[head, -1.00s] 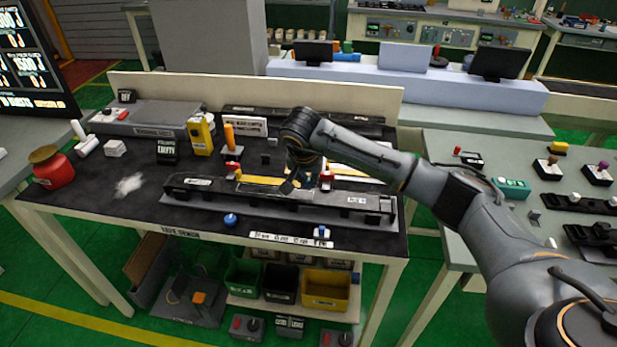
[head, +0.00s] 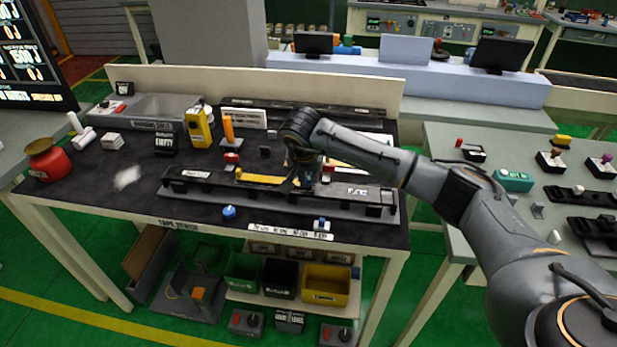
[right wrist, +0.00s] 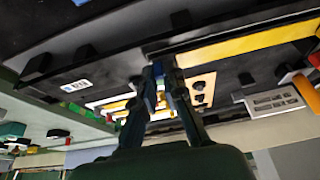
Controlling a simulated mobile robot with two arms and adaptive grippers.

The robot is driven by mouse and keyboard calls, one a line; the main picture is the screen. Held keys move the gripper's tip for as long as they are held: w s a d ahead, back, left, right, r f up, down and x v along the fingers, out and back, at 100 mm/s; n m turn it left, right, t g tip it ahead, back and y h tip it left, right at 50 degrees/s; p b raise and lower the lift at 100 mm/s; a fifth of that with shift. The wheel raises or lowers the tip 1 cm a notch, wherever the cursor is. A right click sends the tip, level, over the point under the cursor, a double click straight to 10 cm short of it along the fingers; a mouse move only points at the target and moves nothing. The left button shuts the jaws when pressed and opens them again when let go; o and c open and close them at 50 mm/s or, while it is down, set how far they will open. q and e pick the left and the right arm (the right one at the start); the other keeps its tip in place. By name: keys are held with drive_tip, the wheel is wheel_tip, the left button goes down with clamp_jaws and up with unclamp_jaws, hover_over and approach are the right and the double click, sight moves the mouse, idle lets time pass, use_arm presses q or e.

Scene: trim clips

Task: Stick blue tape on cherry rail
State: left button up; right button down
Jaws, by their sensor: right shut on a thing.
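My right gripper (head: 303,178) is over the long black rail (head: 215,188) on the bench, near the middle of its length. In the right wrist view the fingertips (right wrist: 163,75) are closed on a small blue piece (right wrist: 159,80), which looks like the blue tape; in the head view the gripper hides it. I cannot tell whether the blue piece touches the rail. A yellow strip (head: 260,179) lies along the rail left of the gripper and shows in the right wrist view (right wrist: 250,43). I cannot tell which rail is the cherry one. My left gripper is not in view.
A yellow device (head: 199,127) and an orange upright (head: 228,130) stand behind the rail. A blue knob (head: 229,212) and a label strip (head: 290,233) are at the bench's front edge. A red pot (head: 48,161) is at the left. Bins (head: 325,284) sit below.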

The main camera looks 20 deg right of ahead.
idle(0.4)
drive_tip(key=c, duration=1.3)
unclamp_jaws()
drive_tip(key=shift+c, duration=0.2)
